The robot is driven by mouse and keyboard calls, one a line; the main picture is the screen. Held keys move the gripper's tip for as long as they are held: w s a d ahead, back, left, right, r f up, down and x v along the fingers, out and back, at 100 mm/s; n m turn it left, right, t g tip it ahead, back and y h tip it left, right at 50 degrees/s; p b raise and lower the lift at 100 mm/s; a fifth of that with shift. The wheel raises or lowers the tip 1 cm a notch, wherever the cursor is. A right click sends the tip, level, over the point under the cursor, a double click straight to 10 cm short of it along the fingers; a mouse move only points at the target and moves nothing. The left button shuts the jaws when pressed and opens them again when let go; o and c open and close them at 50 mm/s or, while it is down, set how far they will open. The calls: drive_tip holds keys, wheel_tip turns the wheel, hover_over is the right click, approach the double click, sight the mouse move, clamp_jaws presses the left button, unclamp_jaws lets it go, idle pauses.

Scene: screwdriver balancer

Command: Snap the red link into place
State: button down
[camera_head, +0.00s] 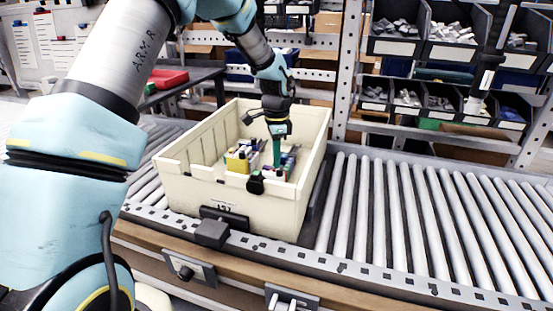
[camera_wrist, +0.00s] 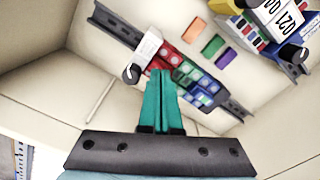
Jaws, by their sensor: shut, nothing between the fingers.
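My gripper (camera_wrist: 160,74) has teal fingers, shut together with nothing between them. In the head view my gripper (camera_head: 276,166) points down into the cream crate (camera_head: 268,205). In the wrist view a red piece (camera_wrist: 171,55) sits at the left end of a row of coloured blocks (camera_wrist: 203,84) on a dark slotted rail (camera_wrist: 113,26). I take this piece for the red link, but cannot tell surely. The fingertips show just below it; whether they touch is unclear. A white block (camera_wrist: 147,48) with a black round part is left of the red piece.
Loose orange (camera_wrist: 194,28), green (camera_wrist: 212,46) and purple (camera_wrist: 226,58) pieces lie on the crate floor. The crate walls surround my gripper. Rollers (camera_head: 420,215) right of the crate are clear.

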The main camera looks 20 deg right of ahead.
drive_tip(key=shift+f, duration=0.2)
drive_tip(key=shift+r, duration=0.1)
drive_tip(key=shift+r+p, duration=1.85)
drive_tip(key=shift+r, duration=0.6)
